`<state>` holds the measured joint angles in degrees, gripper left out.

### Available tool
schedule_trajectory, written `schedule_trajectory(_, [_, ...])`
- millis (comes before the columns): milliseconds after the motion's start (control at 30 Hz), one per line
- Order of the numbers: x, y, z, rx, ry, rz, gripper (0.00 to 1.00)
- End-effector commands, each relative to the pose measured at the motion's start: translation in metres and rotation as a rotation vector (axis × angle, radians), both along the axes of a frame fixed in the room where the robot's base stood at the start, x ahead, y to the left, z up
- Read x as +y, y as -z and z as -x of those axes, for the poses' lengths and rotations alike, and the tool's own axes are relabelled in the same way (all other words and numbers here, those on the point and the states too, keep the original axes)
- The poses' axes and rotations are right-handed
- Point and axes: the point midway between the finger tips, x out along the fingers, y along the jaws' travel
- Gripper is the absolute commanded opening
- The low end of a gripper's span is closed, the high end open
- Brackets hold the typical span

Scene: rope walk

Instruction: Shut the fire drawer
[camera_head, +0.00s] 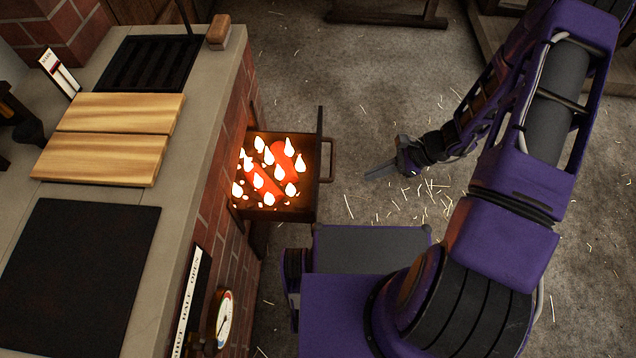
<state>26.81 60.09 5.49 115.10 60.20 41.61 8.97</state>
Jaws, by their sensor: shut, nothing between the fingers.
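The fire drawer (313,205) stands pulled out from the brick side of the stove. Its inside glows orange with flames over red coals. Its upright front panel faces right and carries a bar handle (328,160). My gripper (370,175) is to the right of the handle, apart from it, with its fingers pointing left. The fingers look closed together, with nothing held between them.
The brick stove's counter (199,125) carries wooden boards (115,113), a dark grate (150,63) and a black plate (75,270). A round dial (224,318) sticks out of the brick side. Straw lies scattered on the grey floor (330,75). A dark wooden frame (390,17) stands at the back.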

Motion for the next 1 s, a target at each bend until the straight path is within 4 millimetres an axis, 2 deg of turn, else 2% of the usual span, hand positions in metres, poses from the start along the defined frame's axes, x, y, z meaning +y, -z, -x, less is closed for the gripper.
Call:
schedule_trajectory(133, [0.008,0.002,0.002,0.008,0.016,-0.026,0.00])
schedule_trajectory(267, [0.018,0.013,0.002,0.009,0.016,-0.027,0.00])
schedule_trajectory(667, [0.076,0.072,0.001,0.011,0.015,-0.025,0.00])
schedule_trajectory(800, [0.098,0.070,-0.001,0.008,0.013,-0.024,0.00])
schedule_trajectory(1000, [0.113,0.071,-0.002,0.008,0.014,-0.022,0.00])
